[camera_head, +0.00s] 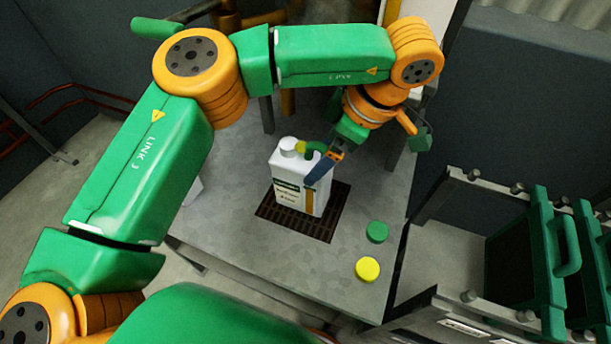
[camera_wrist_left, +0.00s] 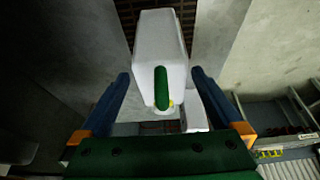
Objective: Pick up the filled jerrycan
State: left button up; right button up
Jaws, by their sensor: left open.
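The white jerrycan (camera_head: 287,181) stands upright on a dark grate (camera_head: 270,212) set in a grey metal worktop. It has a green handle (camera_head: 316,149), a white spout at the top left, a yellow part beside it and a green and yellow label. My left gripper (camera_head: 324,165) is at its upper right side, with a blue finger across that side in the head view. In the left wrist view, the open fingers lie either side of the jerrycan (camera_wrist_left: 160,40) and its green handle (camera_wrist_left: 161,88); contact cannot be told. My right gripper is not in view.
A green round button (camera_head: 377,232) and a yellow one (camera_head: 367,269) sit on the worktop at the front right. A rack with dark, green-handled panels (camera_head: 550,255) stands at the right. Part of a white object (camera_head: 193,190) shows at the worktop's left edge.

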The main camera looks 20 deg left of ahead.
aim_at(317, 159)
pick_arm(q)
jog(key=x, duration=0.4)
jog(key=shift+s+a+f, duration=0.1)
jog(key=shift+a+f, duration=0.05)
jog(key=shift+f, duration=0.05)
grip_shut()
jog(key=shift+r+p, duration=0.15)
jog(key=shift+p, duration=0.15)
